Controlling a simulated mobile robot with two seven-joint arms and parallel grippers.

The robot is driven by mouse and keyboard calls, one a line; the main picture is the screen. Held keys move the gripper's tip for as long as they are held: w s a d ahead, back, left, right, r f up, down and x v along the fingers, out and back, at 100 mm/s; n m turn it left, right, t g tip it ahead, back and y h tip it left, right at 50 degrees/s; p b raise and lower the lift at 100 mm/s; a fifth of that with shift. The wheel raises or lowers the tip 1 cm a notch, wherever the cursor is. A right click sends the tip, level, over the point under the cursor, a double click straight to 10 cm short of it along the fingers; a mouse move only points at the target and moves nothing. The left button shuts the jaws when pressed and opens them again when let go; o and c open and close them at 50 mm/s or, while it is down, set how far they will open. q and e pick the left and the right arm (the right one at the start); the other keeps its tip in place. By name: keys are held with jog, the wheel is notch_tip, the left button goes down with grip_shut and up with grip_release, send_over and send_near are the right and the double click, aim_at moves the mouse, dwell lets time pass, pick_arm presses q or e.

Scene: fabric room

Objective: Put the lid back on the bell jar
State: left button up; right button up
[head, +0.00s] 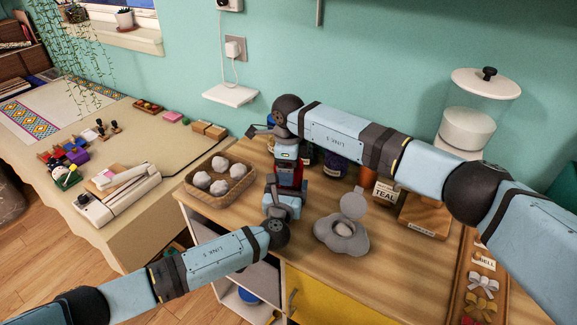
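A clear glass jar (468,120) with white contents stands at the back right. Its pale round lid (473,88) with a black knob (489,73) appears to rest on top; I cannot tell how well it is seated. I cannot tell whether this is the bell jar. A small label reading BELL (485,262) lies in the tray at the right. My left gripper (281,190) and my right gripper (288,162) are close together above the wooden counter, near a dark red thing (290,176). Their fingers are too small and overlapped to read.
A basket (240,187) of white balls stands left of my grippers. A grey scalloped dish (328,236) with an upright round flap stands to their right. Dark jars (335,165) and a TEAL label (385,193) are behind. A tray of bows (468,290) lines the right side.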

jog(key=shift+o, duration=0.8)
notch_tip(320, 180, up, 12)
pick_arm(q)
jog(key=o, duration=1.5)
jog(key=shift+o, duration=0.2)
jog(key=s, duration=0.4)
jog(key=s+a, duration=0.1)
jog(key=s, duration=0.4)
jog(key=s+a+p, duration=0.1)
jog(key=s, duration=0.3)
jog(key=shift+s, duration=0.35)
pick_arm(e)
jog(key=shift+r, duration=0.55)
